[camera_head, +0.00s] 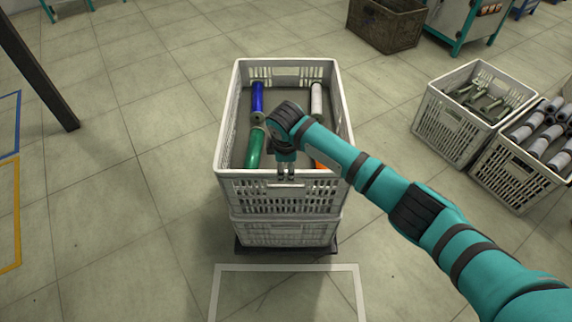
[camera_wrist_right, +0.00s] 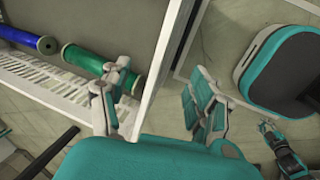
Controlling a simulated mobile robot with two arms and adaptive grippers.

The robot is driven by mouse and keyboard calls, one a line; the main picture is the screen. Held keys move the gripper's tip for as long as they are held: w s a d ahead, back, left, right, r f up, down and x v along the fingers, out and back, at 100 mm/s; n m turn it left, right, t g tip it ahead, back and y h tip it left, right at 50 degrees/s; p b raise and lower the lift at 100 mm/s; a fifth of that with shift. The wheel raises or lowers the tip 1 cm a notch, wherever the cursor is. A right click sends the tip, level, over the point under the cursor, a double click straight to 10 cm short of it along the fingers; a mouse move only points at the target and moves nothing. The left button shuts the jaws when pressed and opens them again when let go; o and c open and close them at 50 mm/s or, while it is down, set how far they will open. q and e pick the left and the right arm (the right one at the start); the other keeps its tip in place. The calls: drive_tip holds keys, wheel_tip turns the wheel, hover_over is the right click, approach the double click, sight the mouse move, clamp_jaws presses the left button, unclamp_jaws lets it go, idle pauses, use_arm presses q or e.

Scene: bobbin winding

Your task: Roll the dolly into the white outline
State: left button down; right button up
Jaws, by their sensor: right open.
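The dolly (camera_head: 243,250) is a dark low base under two stacked light-grey crates; only its near edge shows. The upper crate (camera_head: 228,177) holds a blue, a green, a white and an orange bobbin. The white outline (camera_head: 290,267) lies on the floor just nearer than the dolly, cut off by the bottom edge. My right gripper (camera_head: 286,174) is at the upper crate's near wall. In the right wrist view its open fingers (camera_wrist_right: 155,105) are on both sides of that wall, one inside near the green bobbin (camera_wrist_right: 85,62), one outside. My left gripper does not show in the head view.
Two grey crates (camera_head: 432,122) with metal parts and grey rolls stand at the right. A brown crate (camera_head: 383,28) and a teal-framed cabinet are behind. A dark post (camera_head: 45,80) and blue and yellow floor outlines are at the left. The floor around the dolly is clear.

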sight(286, 171)
drive_tip(key=shift+b+x, duration=1.6)
drive_tip(key=shift+b, duration=0.05)
drive_tip(key=shift+b+x, duration=0.85)
drive_tip(key=shift+x, duration=0.8)
clamp_jaws()
drive_tip(key=shift+w, duration=0.1)
